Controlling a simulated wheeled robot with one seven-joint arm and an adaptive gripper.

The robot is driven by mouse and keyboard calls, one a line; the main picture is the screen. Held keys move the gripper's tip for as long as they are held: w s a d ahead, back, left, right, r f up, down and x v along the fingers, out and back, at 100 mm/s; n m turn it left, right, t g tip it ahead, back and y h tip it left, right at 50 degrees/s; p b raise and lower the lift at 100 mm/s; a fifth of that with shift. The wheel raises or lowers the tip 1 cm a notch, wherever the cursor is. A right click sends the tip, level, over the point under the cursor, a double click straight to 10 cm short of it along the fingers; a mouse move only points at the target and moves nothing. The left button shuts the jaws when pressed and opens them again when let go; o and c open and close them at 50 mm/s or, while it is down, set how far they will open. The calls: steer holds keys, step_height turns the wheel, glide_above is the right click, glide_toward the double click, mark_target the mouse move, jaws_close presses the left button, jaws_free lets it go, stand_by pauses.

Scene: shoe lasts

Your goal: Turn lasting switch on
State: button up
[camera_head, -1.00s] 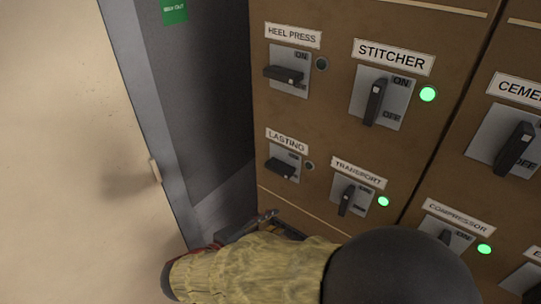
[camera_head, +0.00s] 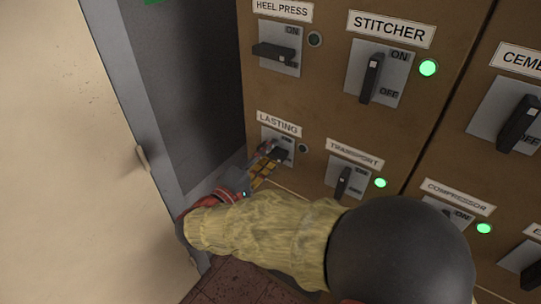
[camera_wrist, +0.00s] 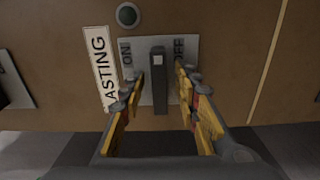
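The lasting switch (camera_head: 281,155) is a dark lever on a grey plate under the "LASTING" label (camera_head: 279,124). Its lever lies roughly sideways, and the lamp (camera_head: 303,149) beside it is dark. In the wrist view the lever (camera_wrist: 159,88) stands between the ON mark (camera_wrist: 126,55) and the OFF mark (camera_wrist: 179,50). The dark lamp (camera_wrist: 127,14) is above the plate there. My gripper (camera_wrist: 158,84) is open, with one yellow finger on each side of the lever and visible gaps to it. In the head view my gripper (camera_head: 268,160) is at the switch and partly covers its plate.
The heel press switch (camera_head: 274,52) above also lies sideways with a dark lamp. The stitcher (camera_head: 371,78) and transport (camera_head: 343,182) switches stand near upright beside lit green lamps. A grey door edge (camera_head: 150,120) is to the left.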

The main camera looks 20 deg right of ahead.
steer(key=shift+w+d, duration=0.1)
steer(key=shift+d, duration=0.05)
steer(key=shift+c, duration=0.6)
jaws_close()
